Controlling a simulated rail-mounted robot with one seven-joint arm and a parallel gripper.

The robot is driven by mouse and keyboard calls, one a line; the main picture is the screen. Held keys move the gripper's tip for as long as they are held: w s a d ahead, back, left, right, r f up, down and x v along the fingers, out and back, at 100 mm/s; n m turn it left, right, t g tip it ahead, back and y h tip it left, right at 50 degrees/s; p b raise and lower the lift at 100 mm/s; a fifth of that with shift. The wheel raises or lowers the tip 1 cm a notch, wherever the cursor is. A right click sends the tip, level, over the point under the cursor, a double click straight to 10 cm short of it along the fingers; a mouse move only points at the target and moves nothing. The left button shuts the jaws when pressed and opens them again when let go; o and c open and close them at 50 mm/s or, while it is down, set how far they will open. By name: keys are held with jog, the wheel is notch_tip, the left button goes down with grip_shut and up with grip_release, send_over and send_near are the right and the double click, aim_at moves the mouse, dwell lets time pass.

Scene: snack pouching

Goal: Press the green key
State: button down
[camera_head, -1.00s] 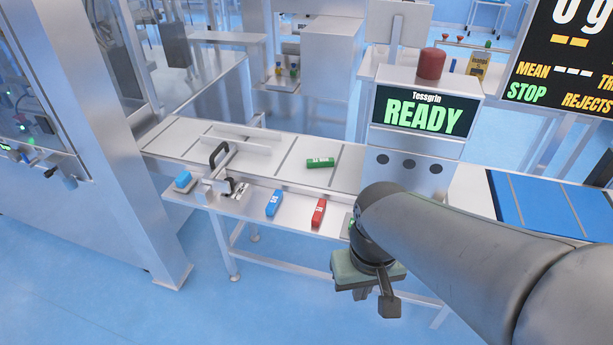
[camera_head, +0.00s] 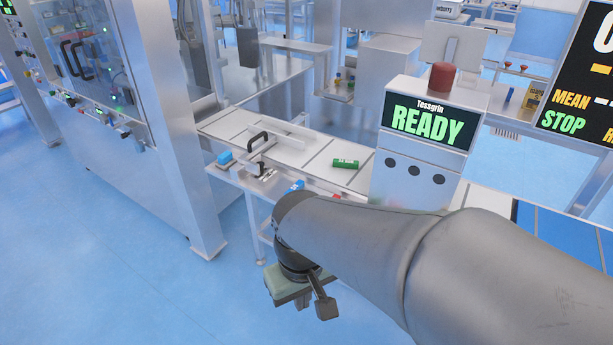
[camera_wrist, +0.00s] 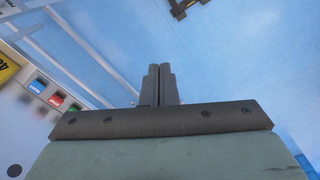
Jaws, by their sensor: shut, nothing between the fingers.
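In the wrist view a small green block (camera_wrist: 75,107), likely the green key, sits at the end of a row with a blue block (camera_wrist: 38,87) and a red block (camera_wrist: 56,100) on a pale ledge at the left. In the head view my arm hides the green block of this row; only part of the blue one (camera_head: 296,186) shows clearly. A separate labelled green bar (camera_head: 345,163) lies on the steel conveyor. My gripper (camera_wrist: 160,68) is shut and empty, pointing over blue floor, apart from the row. In the head view my gripper (camera_head: 325,308) hangs in front of the table.
A grey console with a READY screen (camera_head: 428,122) and a red dome (camera_head: 444,76) stands right of the green bar. A steel machine cabinet (camera_head: 165,130) stands at the left. The floor (camera_head: 130,270) at front left is clear.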

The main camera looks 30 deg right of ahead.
jog(key=w+d+f+n+h, duration=0.2)
jog(key=w+d+n+h, duration=0.1)
jog(key=w+d, duration=0.6)
jog(key=w+d+f+n+h, duration=0.3)
jog(key=w+d, duration=0.6)
jog(key=d, duration=0.3)
jog(key=w+d+f+n+h+b, duration=0.1)
jog(key=w+d+f+n+h, duration=0.2)
jog(key=w+d, duration=0.6)
jog(key=shift+d+n+t, duration=0.3)
jog(key=shift+d+n, duration=0.3)
jog(key=shift+d, duration=0.3)
jog(key=shift+w+f, duration=0.1)
jog(key=shift+f, duration=0.1)
notch_tip(320, 180, down, 9)
jog(key=b, duration=0.6)
jog(key=shift+r+b, duration=0.2)
jog(key=shift+b, duration=0.15)
jog(key=shift+f+b, duration=0.4)
jog(key=shift+b, duration=0.1)
